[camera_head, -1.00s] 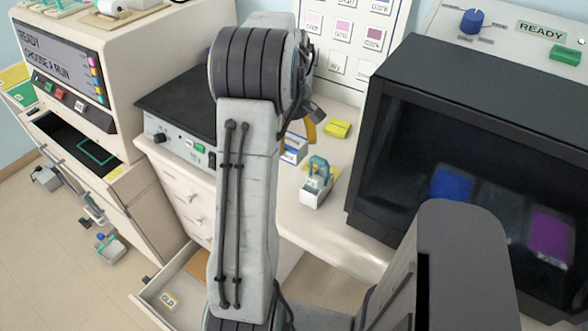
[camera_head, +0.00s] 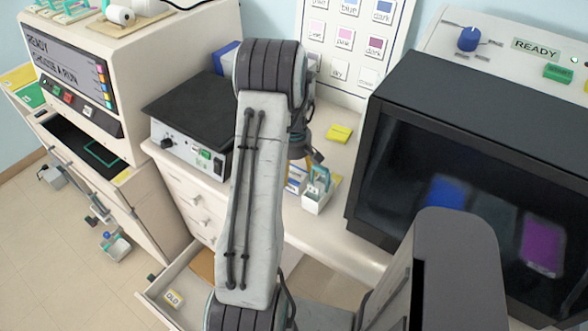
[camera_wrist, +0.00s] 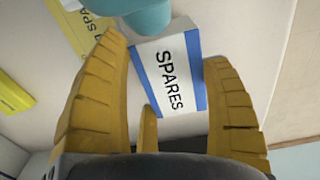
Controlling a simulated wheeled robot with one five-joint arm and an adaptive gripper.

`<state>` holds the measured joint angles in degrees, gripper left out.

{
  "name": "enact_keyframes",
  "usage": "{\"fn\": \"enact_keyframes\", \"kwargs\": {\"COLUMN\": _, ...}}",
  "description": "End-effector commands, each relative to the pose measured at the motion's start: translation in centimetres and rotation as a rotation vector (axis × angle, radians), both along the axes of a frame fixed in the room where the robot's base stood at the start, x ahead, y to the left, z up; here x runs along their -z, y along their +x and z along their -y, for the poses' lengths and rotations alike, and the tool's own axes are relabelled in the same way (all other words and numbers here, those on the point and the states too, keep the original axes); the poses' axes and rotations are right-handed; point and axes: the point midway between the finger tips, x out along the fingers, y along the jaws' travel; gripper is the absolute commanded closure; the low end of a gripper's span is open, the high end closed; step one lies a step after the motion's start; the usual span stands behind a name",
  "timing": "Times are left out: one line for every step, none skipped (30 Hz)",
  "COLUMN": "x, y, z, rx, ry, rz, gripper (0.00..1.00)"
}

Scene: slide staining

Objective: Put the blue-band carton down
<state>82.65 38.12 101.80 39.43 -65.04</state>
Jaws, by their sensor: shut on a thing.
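The blue-band carton (camera_wrist: 165,75) is white with blue edges and the word SPARES. In the wrist view it lies between the two yellow fingers of my gripper (camera_wrist: 166,52), which is shut on it. In the head view the carton (camera_head: 296,179) shows only partly, below my gripper (camera_head: 300,158) and close beside the white rack (camera_head: 318,203) with a teal handle. Whether the carton's underside touches the counter cannot be told.
The teal handle (camera_wrist: 148,17) is very near the carton in the wrist view. A yellow block (camera_head: 339,133) lies behind on the counter. A dark-topped device (camera_head: 190,115) stands left, and a large dark-fronted cabinet (camera_head: 400,150) right. An open drawer (camera_head: 172,298) is below.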

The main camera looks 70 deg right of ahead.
Motion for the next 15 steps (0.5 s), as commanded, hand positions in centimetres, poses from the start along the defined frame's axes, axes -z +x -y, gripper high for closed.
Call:
{"fn": "enact_keyframes", "kwargs": {"x": 0.08, "y": 0.00, "z": 0.01, "rx": 0.000, "ry": -0.001, "rz": 0.000, "gripper": 0.59}}
{"fn": "enact_keyframes", "kwargs": {"x": 0.10, "y": 0.01, "z": 0.01, "rx": 0.000, "ry": -0.001, "rz": 0.000, "gripper": 0.59}}
{"fn": "enact_keyframes", "kwargs": {"x": 0.11, "y": 0.00, "z": 0.02, "rx": 0.000, "ry": -0.001, "rz": 0.001, "gripper": 0.59}}
{"fn": "enact_keyframes", "kwargs": {"x": 0.10, "y": 0.00, "z": 0.02, "rx": 0.000, "ry": -0.001, "rz": 0.001, "gripper": 0.59}}
{"fn": "enact_keyframes", "kwargs": {"x": 0.10, "y": 0.00, "z": 0.02, "rx": 0.000, "ry": -0.001, "rz": 0.001, "gripper": 0.59}}
{"fn": "enact_keyframes", "kwargs": {"x": 0.09, "y": 0.00, "z": 0.02, "rx": 0.000, "ry": -0.001, "rz": 0.001, "gripper": 0.59}}
{"fn": "enact_keyframes", "kwargs": {"x": 0.09, "y": 0.00, "z": 0.02, "rx": 0.000, "ry": -0.001, "rz": 0.001, "gripper": 0.59}}
{"fn": "enact_keyframes", "kwargs": {"x": 0.09, "y": 0.00, "z": 0.02, "rx": 0.000, "ry": -0.001, "rz": 0.001, "gripper": 0.59}}
{"fn": "enact_keyframes", "kwargs": {"x": 0.14, "y": 0.00, "z": 0.02, "rx": 0.000, "ry": -0.001, "rz": 0.000, "gripper": 0.59}}
{"fn": "enact_keyframes", "kwargs": {"x": 0.20, "y": 0.00, "z": 0.02, "rx": 0.000, "ry": -0.001, "rz": 0.000, "gripper": 0.59}}
{"fn": "enact_keyframes", "kwargs": {"x": 0.29, "y": 0.00, "z": 0.03, "rx": 0.000, "ry": -0.001, "rz": 0.000, "gripper": 0.59}}
{"fn": "enact_keyframes", "kwargs": {"x": 0.42, "y": 0.00, "z": 0.03, "rx": 0.000, "ry": -0.001, "rz": 0.000, "gripper": 0.59}}
{"fn": "enact_keyframes", "kwargs": {"x": 0.52, "y": 0.00, "z": 0.03, "rx": 0.000, "ry": -0.001, "rz": 0.000, "gripper": 0.59}}
{"fn": "enact_keyframes", "kwargs": {"x": 0.37, "y": 0.00, "z": 0.03, "rx": 0.000, "ry": -0.001, "rz": 0.001, "gripper": 0.23}}
{"fn": "enact_keyframes", "kwargs": {"x": 0.34, "y": 0.00, "z": 0.03, "rx": 0.000, "ry": -0.001, "rz": 0.000, "gripper": 0.20}}
